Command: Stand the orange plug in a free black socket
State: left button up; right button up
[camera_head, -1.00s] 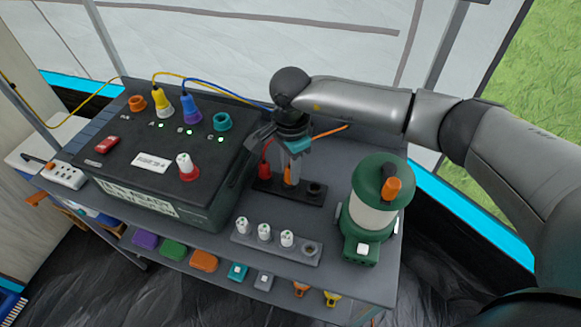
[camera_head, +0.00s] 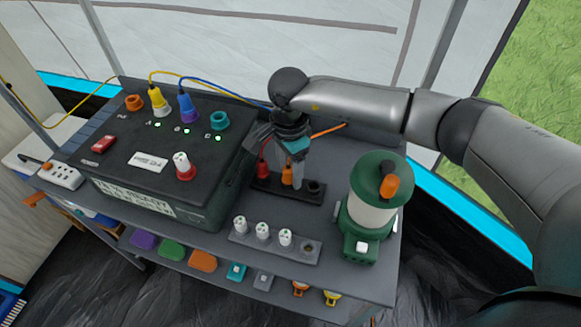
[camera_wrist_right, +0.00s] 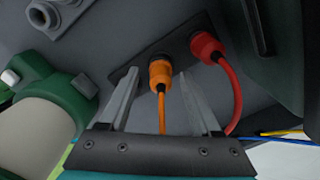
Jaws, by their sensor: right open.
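The orange plug (camera_head: 287,174) stands upright in the middle of the black socket strip (camera_head: 262,187), its cord running up and back. In the right wrist view the orange plug (camera_wrist_right: 160,74) is between the two fingers of my right gripper (camera_wrist_right: 160,98), with a visible gap on both sides. That gripper (camera_head: 291,165) is open and holds nothing. A red plug (camera_head: 262,169) stands in the strip's left socket. The right socket (camera_head: 314,187) is empty. My left gripper is not in view.
A large black power box (camera_head: 130,130) with coloured plugs stands to the left. A green lantern (camera_head: 372,208) stands to the right. A grey holder (camera_head: 275,248) with white pieces is in front. Yellow and blue cables run behind.

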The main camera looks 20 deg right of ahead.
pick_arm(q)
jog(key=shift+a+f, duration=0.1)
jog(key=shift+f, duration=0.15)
pick_arm(e)
jog(key=shift+f, duration=0.2)
notch_tip(320, 180, up, 5)
jog(key=p, duration=0.3)
jog(key=shift+w+a+p, duration=0.1)
jog(key=shift+p, duration=0.25)
notch_tip(320, 180, up, 6)
jog(key=p, duration=0.3)
jog(key=shift+f+p, duration=0.2)
jog(key=shift+p, duration=0.2)
pick_arm(q)
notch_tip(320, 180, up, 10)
jog(key=p, duration=0.3)
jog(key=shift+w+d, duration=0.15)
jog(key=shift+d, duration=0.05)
pick_arm(e)
notch_tip(320, 180, up, 5)
jog(key=shift+r, duration=0.1)
